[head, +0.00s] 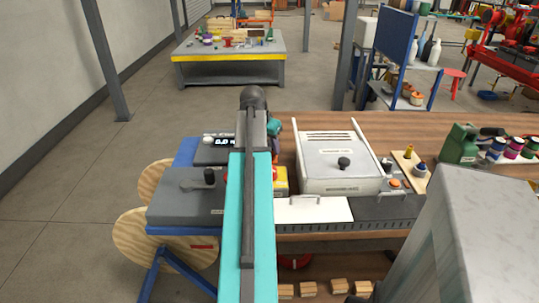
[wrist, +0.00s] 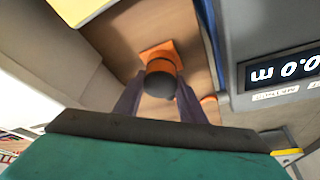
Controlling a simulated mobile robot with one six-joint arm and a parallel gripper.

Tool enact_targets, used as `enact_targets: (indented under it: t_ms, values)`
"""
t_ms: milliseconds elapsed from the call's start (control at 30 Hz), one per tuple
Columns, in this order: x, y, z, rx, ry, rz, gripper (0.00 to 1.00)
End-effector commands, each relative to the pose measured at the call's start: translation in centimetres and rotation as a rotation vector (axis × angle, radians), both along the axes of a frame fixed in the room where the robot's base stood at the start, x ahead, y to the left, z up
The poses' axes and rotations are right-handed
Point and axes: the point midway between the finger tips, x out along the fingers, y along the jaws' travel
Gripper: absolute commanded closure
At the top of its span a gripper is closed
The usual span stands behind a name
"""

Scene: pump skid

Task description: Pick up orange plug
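The orange plug (wrist: 163,62) shows in the wrist view as an orange square base and round body with a dark cap, on a brown wooden surface. My gripper (wrist: 159,92) has its two dark fingers apart, one on each side of the dark cap. I cannot tell whether they touch it. In the head view my arm covers the area of the plug, and the fingers do not show there.
A grey meter with a lit display (wrist: 285,70) stands close right of the plug; it also shows in the head view (head: 222,142). A white lidded box (head: 340,160) stands right of my arm. A second orange item (wrist: 210,104) lies beside the right finger.

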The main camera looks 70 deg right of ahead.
Motion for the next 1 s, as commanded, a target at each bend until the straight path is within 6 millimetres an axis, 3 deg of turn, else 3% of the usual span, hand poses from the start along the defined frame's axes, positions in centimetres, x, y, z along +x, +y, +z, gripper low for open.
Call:
enact_targets:
  t_ms: [467,1000]
  values:
    - [0.0,0.0,0.7,-0.001,0.0,0.0,0.91]
    - [0.1,-0.1,7.5,-0.002,0.0,0.0,0.91]
